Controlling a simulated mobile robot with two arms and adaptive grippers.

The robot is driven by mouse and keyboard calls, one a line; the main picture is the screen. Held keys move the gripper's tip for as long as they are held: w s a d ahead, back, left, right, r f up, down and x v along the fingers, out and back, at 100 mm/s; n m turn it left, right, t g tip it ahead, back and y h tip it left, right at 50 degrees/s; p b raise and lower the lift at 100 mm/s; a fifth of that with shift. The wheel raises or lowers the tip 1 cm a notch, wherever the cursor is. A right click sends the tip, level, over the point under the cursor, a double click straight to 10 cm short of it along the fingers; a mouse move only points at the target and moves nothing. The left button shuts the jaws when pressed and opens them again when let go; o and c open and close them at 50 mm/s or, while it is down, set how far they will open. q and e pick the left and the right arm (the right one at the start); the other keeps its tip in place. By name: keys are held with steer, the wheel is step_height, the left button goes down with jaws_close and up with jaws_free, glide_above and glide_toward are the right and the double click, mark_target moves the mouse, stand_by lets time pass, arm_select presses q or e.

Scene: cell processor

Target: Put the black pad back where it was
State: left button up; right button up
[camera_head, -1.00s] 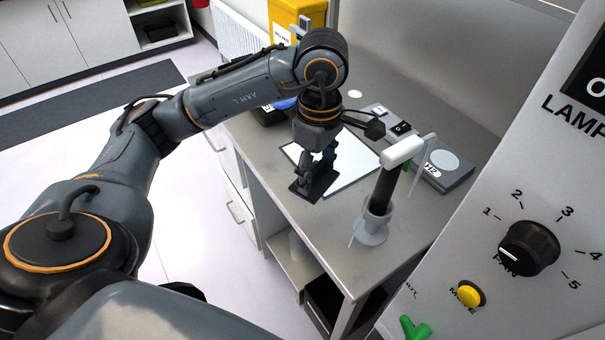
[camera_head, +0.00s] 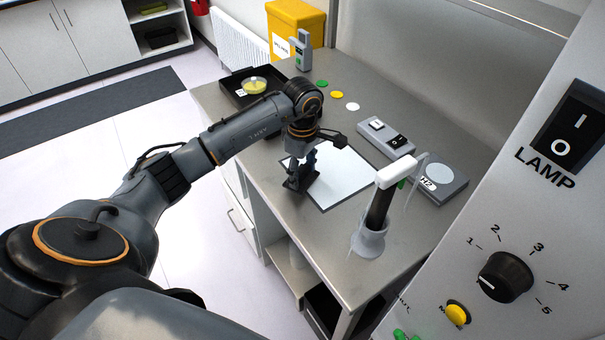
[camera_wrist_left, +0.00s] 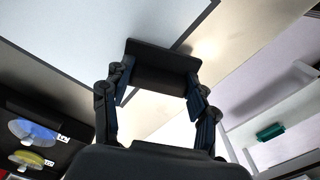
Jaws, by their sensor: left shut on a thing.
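The black pad (camera_head: 299,185) is a flat dark plate at the left edge of a white dark-edged sheet (camera_head: 345,180) on the bench. My left gripper (camera_head: 303,174) points down and is shut on the pad. In the left wrist view, the pad (camera_wrist_left: 160,66) spans both fingertips of the gripper (camera_wrist_left: 155,84), with the sheet's edge behind it. I cannot tell whether the pad touches the bench. My right gripper is not in view.
Behind my arm are a black tray (camera_head: 230,93) with a yellow-topped dish and several coloured discs. A switch box (camera_head: 385,138), a device marked H2 (camera_head: 440,180) and a white-handled tool in a holder (camera_head: 370,243) stand right. A LAMP panel (camera_head: 510,215) fills the right.

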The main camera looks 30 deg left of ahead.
arm_select(q)
steer(key=shift+s+d+f+p, duration=0.1)
steer(key=shift+f+p, duration=0.25)
steer(key=shift+f, duration=0.7)
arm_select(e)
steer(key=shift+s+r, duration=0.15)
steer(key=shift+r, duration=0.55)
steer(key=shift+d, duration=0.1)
arm_select(q)
steer(key=shift+f, duration=0.15)
steer(key=o, duration=1.1)
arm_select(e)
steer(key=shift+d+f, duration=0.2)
